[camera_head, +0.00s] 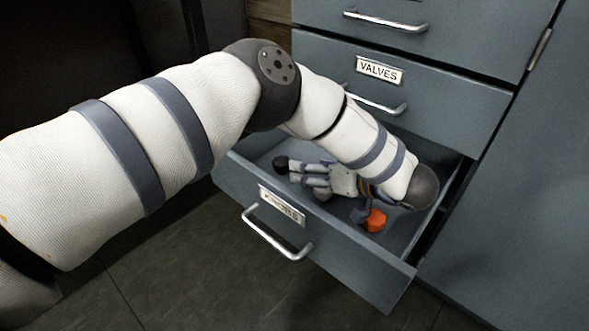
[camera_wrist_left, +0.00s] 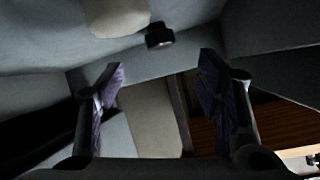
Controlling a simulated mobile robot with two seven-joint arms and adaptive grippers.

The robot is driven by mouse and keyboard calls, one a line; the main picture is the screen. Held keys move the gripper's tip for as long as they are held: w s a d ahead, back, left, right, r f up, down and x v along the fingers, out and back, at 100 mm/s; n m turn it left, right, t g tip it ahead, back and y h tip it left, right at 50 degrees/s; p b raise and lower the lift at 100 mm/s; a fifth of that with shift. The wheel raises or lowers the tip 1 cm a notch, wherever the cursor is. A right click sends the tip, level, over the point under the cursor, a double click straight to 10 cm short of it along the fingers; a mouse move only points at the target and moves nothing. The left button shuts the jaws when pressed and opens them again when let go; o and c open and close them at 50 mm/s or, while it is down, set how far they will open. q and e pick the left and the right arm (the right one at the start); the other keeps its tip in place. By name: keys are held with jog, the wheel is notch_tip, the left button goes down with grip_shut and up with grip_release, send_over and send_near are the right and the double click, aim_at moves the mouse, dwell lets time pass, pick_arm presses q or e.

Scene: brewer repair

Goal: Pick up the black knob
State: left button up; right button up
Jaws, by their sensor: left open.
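The black knob (camera_head: 281,164) lies in the open drawer (camera_head: 340,272), near its left end. In the left wrist view, the black knob (camera_wrist_left: 160,36) is against the grey drawer surface, beyond the fingertips. My left gripper (camera_head: 298,173) reaches down into the drawer, with its fingertips close to the knob on its right side. In the left wrist view, the two fingers of my left gripper (camera_wrist_left: 160,78) are apart, with purple-grey pads and nothing gripped between them. I cannot tell whether a fingertip touches the knob. My right gripper is not in view.
An orange knob (camera_head: 375,220) lies in the drawer below my wrist. A beige rounded object (camera_wrist_left: 115,16) is beside the black knob. The drawer walls surround the gripper closely.

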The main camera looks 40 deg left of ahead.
aim_at(286, 163)
pick_arm(q)
jog(key=x, duration=0.2)
jog(key=b+x, duration=0.1)
jog(key=x, duration=0.2)
jog(key=shift+s+a+r, duration=0.1)
jog(key=shift+s, duration=0.1)
jog(key=b+x, duration=0.1)
jog(key=x, duration=0.1)
jog(key=b+x, duration=0.1)
jog(key=x, duration=0.2)
jog(key=shift+w+f, duration=0.1)
jog(key=shift+f, duration=0.15)
jog(key=shift+w+a+f, duration=0.1)
jog(key=shift+r, duration=0.2)
jog(key=shift+c, duration=0.6)
jog(key=c, duration=1.1)
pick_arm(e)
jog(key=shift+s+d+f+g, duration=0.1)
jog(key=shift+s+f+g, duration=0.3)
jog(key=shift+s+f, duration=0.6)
